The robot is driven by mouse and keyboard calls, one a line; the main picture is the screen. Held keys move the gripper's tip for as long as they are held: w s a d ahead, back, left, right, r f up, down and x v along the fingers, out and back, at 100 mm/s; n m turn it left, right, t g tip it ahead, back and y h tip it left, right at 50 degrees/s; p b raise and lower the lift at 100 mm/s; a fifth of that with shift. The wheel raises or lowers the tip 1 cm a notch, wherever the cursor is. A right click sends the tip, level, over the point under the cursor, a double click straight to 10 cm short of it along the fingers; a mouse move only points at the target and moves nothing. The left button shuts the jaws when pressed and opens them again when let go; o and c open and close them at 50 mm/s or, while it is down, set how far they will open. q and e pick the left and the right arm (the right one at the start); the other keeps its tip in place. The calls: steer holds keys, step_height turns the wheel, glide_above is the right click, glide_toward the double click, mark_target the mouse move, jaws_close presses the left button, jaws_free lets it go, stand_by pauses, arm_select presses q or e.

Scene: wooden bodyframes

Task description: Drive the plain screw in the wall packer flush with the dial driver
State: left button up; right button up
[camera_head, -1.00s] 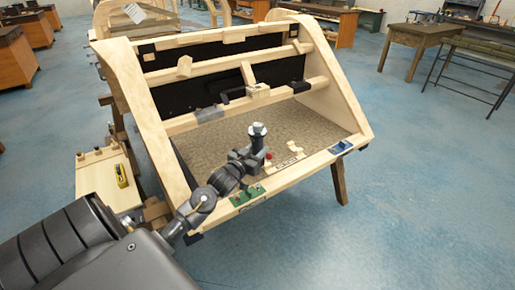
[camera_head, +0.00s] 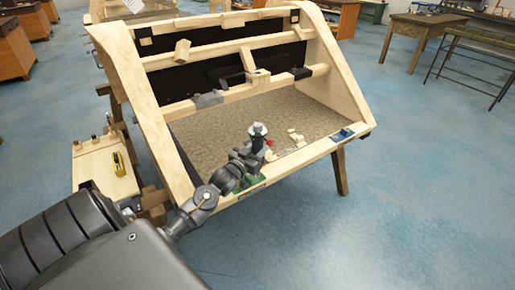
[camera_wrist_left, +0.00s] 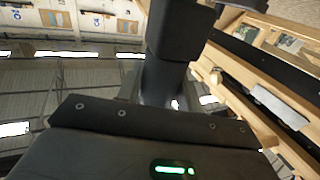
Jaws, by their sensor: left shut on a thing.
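My left gripper (camera_head: 256,146) is shut on an upright dark tool with a pale round top, apparently the dial driver (camera_head: 257,129). It is above the front part of the wooden bodyframe's floor. In the left wrist view a dark upright shape (camera_wrist_left: 180,30) stands over the gripper body; I cannot tell whether it is the tool or a finger. A small light block, possibly the wall packer (camera_head: 258,76), sits on the middle rail, well behind the gripper and apart from it. The plain screw is too small to make out. My right gripper is not in view.
The bodyframe has sloped side panels, cross rails (camera_head: 235,42) and a front sill (camera_head: 305,156) with a blue item (camera_head: 343,135). Loose wooden pieces lie inside near the sill. Open blue floor lies to the right.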

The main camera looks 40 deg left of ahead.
arm_select(q)
steer(key=shift+r, duration=0.15)
steer(key=shift+p, duration=0.3)
stand_by(0.4)
stand_by(0.6)
steer(key=shift+f+p, duration=0.4)
steer(key=shift+p, duration=0.1)
stand_by(1.5)
stand_by(0.6)
